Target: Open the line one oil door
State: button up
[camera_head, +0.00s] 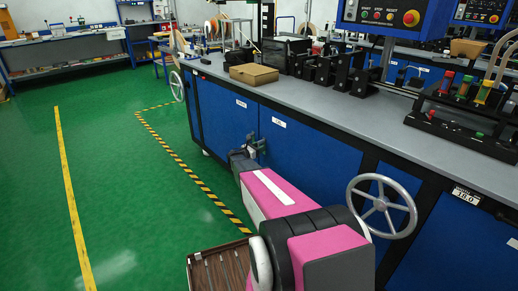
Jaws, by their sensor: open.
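Blue cabinet doors line the front of the long machine bench. One blue door (308,147) carries a small white label (279,123), and another blue door (222,112) to its left carries a similar label (241,103). The lettering is too small to read surely, so I cannot tell which is the oil door. Both doors look closed. My gripper (257,146) is open at the front of the cabinet, near the seam between these two doors. It hides any handle there, and I cannot tell whether it touches one.
A grey handwheel (381,206) sticks out of the bench front right of my arm. Another handwheel (177,86) is at the far end. A cardboard box (254,74) and black fixtures stand on the bench top. Green floor (110,170) with yellow lines is clear on the left.

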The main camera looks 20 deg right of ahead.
aim_at(268, 143)
grip_shut()
jog(key=shift+s+d+n, duration=0.1)
jog(key=shift+n, duration=0.2)
jog(key=n, duration=0.2)
jog(key=s+n, duration=0.1)
jog(key=n, duration=0.5)
jog(key=shift+s+d+r, duration=0.3)
jog(key=shift+s+r, duration=0.05)
jog(key=shift+r, duration=0.05)
jog(key=n, duration=0.3)
jog(key=r+n, duration=0.1)
jog(key=shift+s+d+n, duration=0.1)
jog(key=shift+s+n, duration=0.15)
jog(key=shift+n, duration=0.15)
jog(key=shift+s+r+n, duration=0.1)
jog(key=shift+r+n, duration=0.1)
jog(key=shift+n, duration=0.7)
jog(key=shift+r+n, duration=0.15)
jog(key=shift+n, duration=0.75)
